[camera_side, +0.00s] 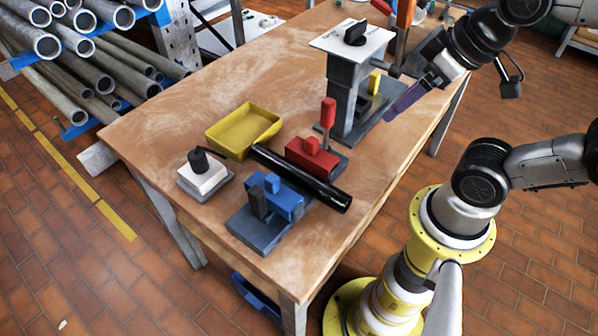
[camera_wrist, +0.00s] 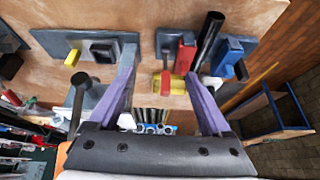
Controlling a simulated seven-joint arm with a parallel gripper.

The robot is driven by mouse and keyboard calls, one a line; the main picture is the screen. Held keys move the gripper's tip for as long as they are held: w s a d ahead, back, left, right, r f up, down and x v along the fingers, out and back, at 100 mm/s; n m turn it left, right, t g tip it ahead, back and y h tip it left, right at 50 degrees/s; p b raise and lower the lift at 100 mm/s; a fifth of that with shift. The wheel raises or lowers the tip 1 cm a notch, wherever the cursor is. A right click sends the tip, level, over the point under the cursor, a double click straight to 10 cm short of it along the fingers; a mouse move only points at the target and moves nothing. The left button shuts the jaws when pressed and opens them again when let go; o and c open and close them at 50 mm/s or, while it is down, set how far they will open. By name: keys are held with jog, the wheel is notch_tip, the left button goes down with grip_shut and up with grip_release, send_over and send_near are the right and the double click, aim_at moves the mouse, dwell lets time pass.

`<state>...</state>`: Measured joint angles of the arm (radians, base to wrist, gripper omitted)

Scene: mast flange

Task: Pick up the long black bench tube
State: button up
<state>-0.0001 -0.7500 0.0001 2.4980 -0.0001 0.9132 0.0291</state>
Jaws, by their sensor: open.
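The long black bench tube (camera_side: 320,187) lies across the wooden table, between a red block (camera_side: 309,157) and a blue block (camera_side: 286,198). In the wrist view the tube (camera_wrist: 208,38) stands out between the same red and blue blocks, at upper right. My gripper (camera_side: 393,113) is up and to the right of the tube in the side view, by the near table edge and apart from the tube. Its purple fingers are spread with nothing held between them in the wrist view (camera_wrist: 160,66). Whether the tube touches the blocks is unclear.
A grey post with a white top plate (camera_side: 375,40) stands tall beside my gripper. A yellow tray (camera_side: 222,137) and a white block with a black knob (camera_side: 203,177) sit beyond the tube. A red upright handle (camera_side: 327,113) rises near the red block. The table's far left (camera_side: 150,120) is bare.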

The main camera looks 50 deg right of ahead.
notch_tip(320, 180, up, 3)
jog(key=w, duration=0.2)
jog(key=g, duration=0.5)
send_over(272, 153)
jog(key=f, duration=1.4)
jog(key=shift+w+a+f, duration=0.1)
jog(key=shift+a+f, duration=0.1)
jog(key=shift+d+f, duration=0.15)
jog(key=shift+f, duration=1.4)
jog(key=shift+d+f, duration=0.1)
jog(key=shift+f, duration=1.45)
grip_shut()
